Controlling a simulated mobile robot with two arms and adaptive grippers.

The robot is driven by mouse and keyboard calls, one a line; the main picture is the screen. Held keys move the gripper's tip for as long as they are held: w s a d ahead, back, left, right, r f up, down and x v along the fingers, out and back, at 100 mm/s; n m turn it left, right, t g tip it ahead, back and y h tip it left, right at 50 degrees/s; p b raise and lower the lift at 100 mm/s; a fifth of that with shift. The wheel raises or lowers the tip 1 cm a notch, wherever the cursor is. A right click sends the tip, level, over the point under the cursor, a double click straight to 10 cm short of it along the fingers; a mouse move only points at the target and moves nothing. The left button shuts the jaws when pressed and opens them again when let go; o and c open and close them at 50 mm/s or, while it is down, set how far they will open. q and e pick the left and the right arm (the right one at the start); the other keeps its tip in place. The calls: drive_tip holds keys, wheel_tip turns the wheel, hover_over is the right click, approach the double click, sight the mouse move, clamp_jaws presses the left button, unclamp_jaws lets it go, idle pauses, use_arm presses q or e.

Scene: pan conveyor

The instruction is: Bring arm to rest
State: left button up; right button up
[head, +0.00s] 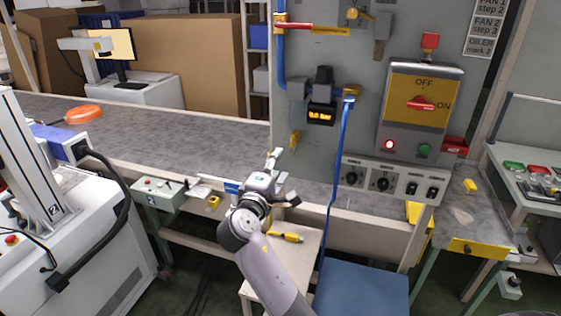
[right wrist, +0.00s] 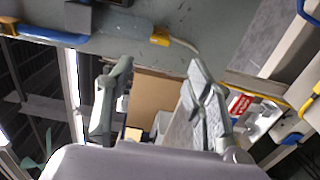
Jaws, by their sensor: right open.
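My right arm (head: 265,262) reaches up from the bottom middle of the head view. Its right gripper (head: 284,177) is near the lower left edge of the grey control panel and in front of the conveyor. In the right wrist view the gripper (right wrist: 156,78) has its two fingers spread wide, with nothing between them. My left arm and gripper are in neither view.
A grey conveyor (head: 200,130) carries an orange round object (head: 84,114) at left. The control panel (head: 330,60) has a red-handled switch box (head: 420,105). A small bench (head: 305,245) holds a yellow tool (head: 287,236). A blue-topped surface (head: 362,290) is at bottom right.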

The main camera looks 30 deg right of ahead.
idle(0.4)
drive_tip(key=s+a+f+m+g+y, duration=0.1)
drive_tip(key=s+f+m+g+y, duration=0.15)
drive_tip(key=s+f, duration=0.55)
drive_tip(key=s+a+f+m+g+y, duration=0.1)
drive_tip(key=s+f+y, duration=0.35)
drive_tip(key=f, duration=0.65)
drive_tip(key=s+a+f+m+g+y, duration=0.15)
drive_tip(key=s+a, duration=0.25)
drive_tip(key=s, duration=0.4)
drive_tip(key=s+a+f+g+y, duration=0.2)
drive_tip(key=s+a+f+y, duration=0.1)
drive_tip(key=s, duration=0.4)
drive_tip(key=s+a+f+m+g+y, duration=0.1)
drive_tip(key=s+a+f+y, duration=0.25)
drive_tip(key=s, duration=0.45)
wheel_tip(320, 180, down, 27)
drive_tip(key=g+h+b, duration=0.1)
drive_tip(key=b, duration=0.3)
drive_tip(key=s+d+f+g+b, duration=0.1)
drive_tip(key=s+d+f+b, duration=0.1)
drive_tip(key=s+f, duration=1.5)
wheel_tip(320, 180, down, 5)
drive_tip(key=shift+s+d+r+g+b, duration=0.25)
drive_tip(key=shift+d+g+b, duration=0.1)
drive_tip(key=shift+b, duration=0.1)
